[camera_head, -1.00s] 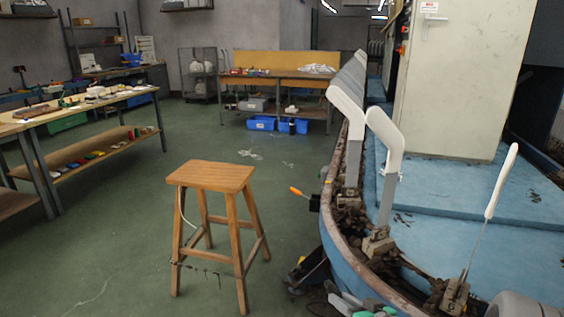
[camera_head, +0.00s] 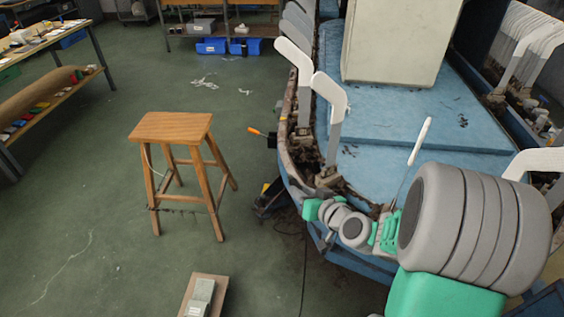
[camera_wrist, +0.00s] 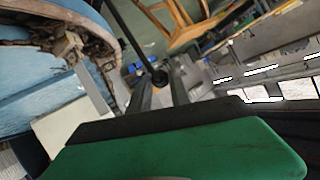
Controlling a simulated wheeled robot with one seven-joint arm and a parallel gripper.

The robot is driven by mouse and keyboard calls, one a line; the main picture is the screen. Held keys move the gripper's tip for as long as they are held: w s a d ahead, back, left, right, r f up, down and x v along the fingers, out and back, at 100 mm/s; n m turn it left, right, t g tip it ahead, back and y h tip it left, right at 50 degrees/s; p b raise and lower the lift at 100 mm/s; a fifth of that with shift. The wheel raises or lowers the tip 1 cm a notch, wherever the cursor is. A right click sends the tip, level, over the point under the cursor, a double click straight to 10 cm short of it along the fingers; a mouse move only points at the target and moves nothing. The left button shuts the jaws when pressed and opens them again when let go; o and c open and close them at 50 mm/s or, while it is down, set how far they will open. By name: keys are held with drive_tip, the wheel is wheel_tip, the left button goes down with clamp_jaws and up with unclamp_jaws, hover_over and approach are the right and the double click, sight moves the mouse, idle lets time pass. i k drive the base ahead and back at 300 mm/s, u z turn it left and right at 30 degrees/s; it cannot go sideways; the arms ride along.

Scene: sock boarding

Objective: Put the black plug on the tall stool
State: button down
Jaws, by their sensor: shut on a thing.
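The tall stool (camera_head: 172,126), wooden with a flat seat and splayed legs, stands upright on the green floor left of centre in the head view. Its seat looks bare. Part of it shows at the top of the wrist view (camera_wrist: 183,18). In the wrist view my gripper (camera_wrist: 162,92) has its dark fingers closed around a small black rounded end with a black stem or cord, which I take to be the black plug (camera_wrist: 160,77).
A blue machine platform (camera_head: 400,145) with white sock forms (camera_head: 330,90) stands right of the stool. A board with a grey box (camera_head: 201,295) is at the bottom. Floor left of the stool is clear.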

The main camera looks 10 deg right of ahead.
sight(177, 125)
drive_tip(key=k, duration=0.5)
drive_tip(key=u, duration=2.2)
drive_tip(key=i, duration=4.15)
drive_tip(key=z, duration=3.05)
drive_tip(key=i, duration=1.7)
drive_tip(key=u, duration=0.05)
